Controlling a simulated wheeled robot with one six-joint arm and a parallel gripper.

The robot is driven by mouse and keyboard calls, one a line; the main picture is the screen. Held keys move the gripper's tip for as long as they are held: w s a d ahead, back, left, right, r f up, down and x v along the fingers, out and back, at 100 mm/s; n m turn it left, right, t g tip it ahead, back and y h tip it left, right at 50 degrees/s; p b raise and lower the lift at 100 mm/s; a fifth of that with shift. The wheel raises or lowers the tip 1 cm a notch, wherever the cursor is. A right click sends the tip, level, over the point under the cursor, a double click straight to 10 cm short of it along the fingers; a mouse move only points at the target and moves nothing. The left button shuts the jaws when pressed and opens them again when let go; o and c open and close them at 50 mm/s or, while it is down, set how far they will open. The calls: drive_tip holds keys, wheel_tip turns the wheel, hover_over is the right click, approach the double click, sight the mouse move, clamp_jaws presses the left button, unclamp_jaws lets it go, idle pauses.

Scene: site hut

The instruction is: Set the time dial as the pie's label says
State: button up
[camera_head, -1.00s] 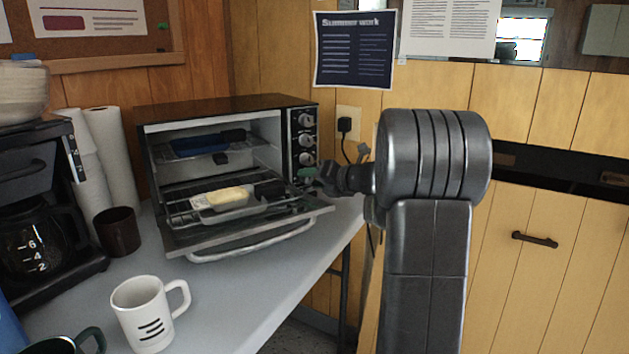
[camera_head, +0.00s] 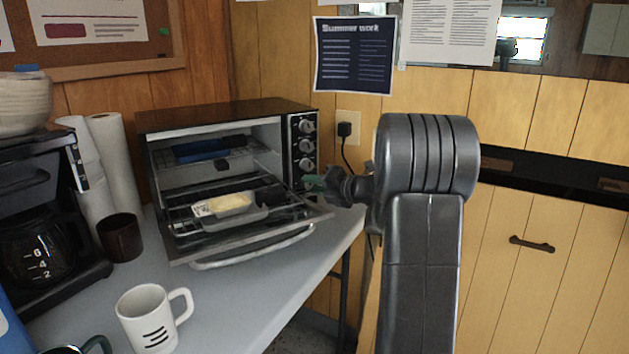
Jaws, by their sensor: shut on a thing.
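The toaster oven (camera_head: 215,118) stands on the grey table with its glass door (camera_head: 245,244) folded down. Its black control panel on the right shows a column of dials: the upper (camera_head: 307,126), the middle (camera_head: 306,145) and a lower one (camera_head: 306,166). The pie (camera_head: 231,202), pale yellow in a grey tray, sits on the lower rack. Its small white label (camera_head: 202,210) is too small to read.
A blue item (camera_head: 196,152) lies on the oven's upper rack. A white mug (camera_head: 147,318), a dark cup (camera_head: 120,237), paper rolls (camera_head: 112,160) and a coffee maker (camera_head: 38,220) stand on the left. A plug (camera_head: 345,129) with a cord is on the wall behind my arm.

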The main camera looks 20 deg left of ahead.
drive_tip(key=m, duration=0.1)
drive_tip(key=m+y, duration=0.1)
drive_tip(key=m, duration=0.1)
drive_tip(key=m+y, duration=0.1)
drive_tip(key=shift+w+d+f+m+p, duration=0.1)
drive_tip(key=shift+f+m+p, duration=0.15)
drive_tip(key=shift+m+p, duration=0.15)
idle(0.5)
drive_tip(key=o, duration=1)
